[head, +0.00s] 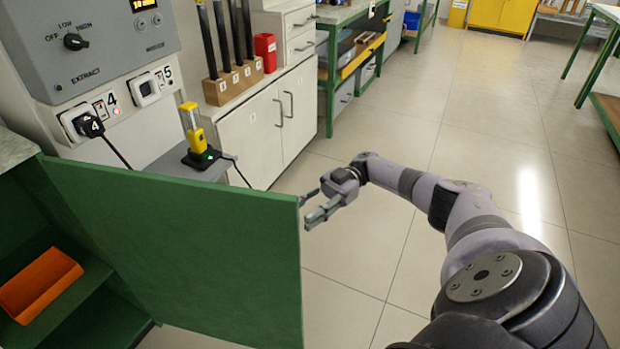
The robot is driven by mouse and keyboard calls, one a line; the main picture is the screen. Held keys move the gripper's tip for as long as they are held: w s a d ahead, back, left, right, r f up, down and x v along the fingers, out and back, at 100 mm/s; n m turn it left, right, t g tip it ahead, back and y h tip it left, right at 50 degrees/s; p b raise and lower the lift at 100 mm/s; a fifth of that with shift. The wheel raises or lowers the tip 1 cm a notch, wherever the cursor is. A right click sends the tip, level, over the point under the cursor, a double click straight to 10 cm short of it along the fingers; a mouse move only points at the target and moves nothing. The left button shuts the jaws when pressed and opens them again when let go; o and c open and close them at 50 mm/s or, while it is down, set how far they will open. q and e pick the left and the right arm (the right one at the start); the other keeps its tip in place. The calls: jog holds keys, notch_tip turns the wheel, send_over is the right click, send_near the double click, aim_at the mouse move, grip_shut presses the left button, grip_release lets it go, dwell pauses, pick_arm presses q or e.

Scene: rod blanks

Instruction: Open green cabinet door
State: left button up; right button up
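The green cabinet door (190,245) stands swung out from the cabinet at the left. The cabinet's green inside (75,318) shows behind it, with an orange tray (38,284) on a shelf. My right gripper (308,208) is just past the door's free upper right edge, with its fingers pointing left towards it. The fingers are apart with a gap between them and hold nothing that I can see. Whether a finger touches the door edge cannot be told. My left gripper is not in view.
A grey control panel (105,45) and a black plug (88,125) with a cable are above the door. A yellow lamp (192,125) stands on a grey shelf behind it. White cabinets (262,130) line the back. The tiled floor (400,150) is clear.

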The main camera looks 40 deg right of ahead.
jog(key=shift+d, duration=0.7)
